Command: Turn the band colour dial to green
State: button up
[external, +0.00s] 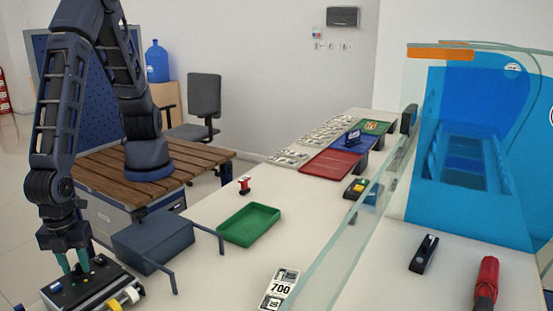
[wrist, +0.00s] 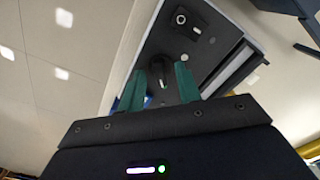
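The dark banding machine (external: 90,287) sits at the lower left of the external view, at the counter's near end, with yellow and white rolls at its right side. Its black top panel (wrist: 193,45) fills the upper middle of the wrist view. A dark round dial (wrist: 158,72) with a small pale mark shows there between my fingers. My gripper (external: 74,264), with green fingers, points down over the panel; it also shows in the wrist view (wrist: 160,72). The fingers are apart, one on each side of the dial, with no clear contact. Colour marks around the dial are mostly hidden; a blue sliver shows beside the left finger.
A switch-like part (wrist: 182,20) sits on the panel beyond the dial. A grey-blue box (external: 153,243) with bent bars stands close right of the machine. A green tray (external: 250,238) and a red stamp (external: 244,185) are farther along the counter. A glass screen (external: 360,235) runs along its right.

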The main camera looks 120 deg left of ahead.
aim_at(76, 266)
notch_tip(76, 266, up, 11)
jog(key=shift+f, duration=0.15)
dwell(0.6)
dwell(0.4)
